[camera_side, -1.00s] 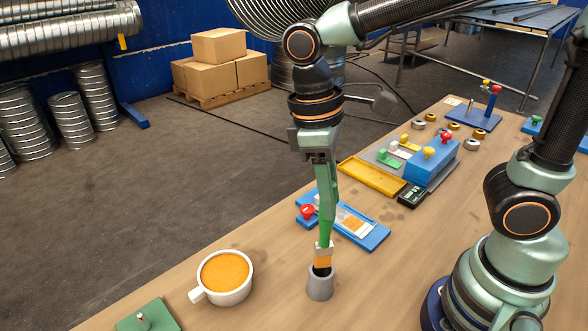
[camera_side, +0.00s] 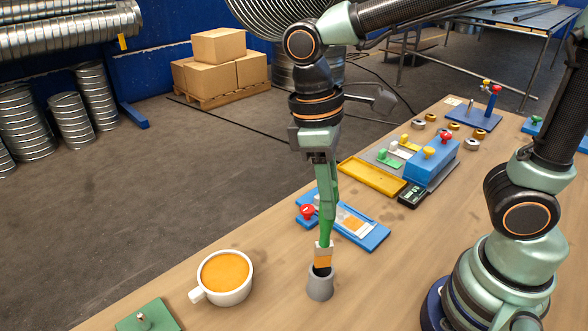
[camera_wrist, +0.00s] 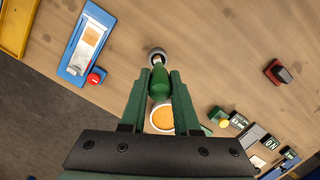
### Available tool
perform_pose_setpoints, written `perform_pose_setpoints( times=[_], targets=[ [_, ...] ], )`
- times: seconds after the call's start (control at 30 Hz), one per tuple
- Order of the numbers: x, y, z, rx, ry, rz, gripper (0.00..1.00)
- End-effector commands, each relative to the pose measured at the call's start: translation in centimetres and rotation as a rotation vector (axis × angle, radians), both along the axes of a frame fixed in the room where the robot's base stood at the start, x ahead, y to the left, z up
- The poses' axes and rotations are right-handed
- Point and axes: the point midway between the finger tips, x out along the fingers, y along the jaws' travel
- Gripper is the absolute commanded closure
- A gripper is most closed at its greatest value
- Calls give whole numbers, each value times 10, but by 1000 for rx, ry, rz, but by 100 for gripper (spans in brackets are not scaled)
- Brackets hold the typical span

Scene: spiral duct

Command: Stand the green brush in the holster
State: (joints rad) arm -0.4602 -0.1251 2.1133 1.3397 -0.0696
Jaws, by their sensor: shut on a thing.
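The green brush (camera_side: 326,222) hangs upright, bristles down, from my gripper (camera_side: 323,180). Its orange band and dark tip are at the mouth of the grey cup-shaped holster (camera_side: 320,286), with the tip just inside the rim. How deep the tip sits is hidden by the holster wall. In the wrist view my gripper (camera_wrist: 160,82) is shut on the green brush handle (camera_wrist: 159,84). The holster (camera_wrist: 157,52) shows just beyond the handle, in line with it.
A white mug of orange liquid (camera_side: 226,277) stands left of the holster. A blue tray with a red knob (camera_side: 372,238) lies behind it. A green plate with a peg (camera_side: 150,316) is at the front left. A yellow tray (camera_side: 372,177) lies farther back.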

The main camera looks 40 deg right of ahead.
Motion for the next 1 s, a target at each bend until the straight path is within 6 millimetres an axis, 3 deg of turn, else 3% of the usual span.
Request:
perform_pose_setpoints(
  times=[1.0],
  targets=[
    [0,0,-15,0,0,0,100]
  ],
)
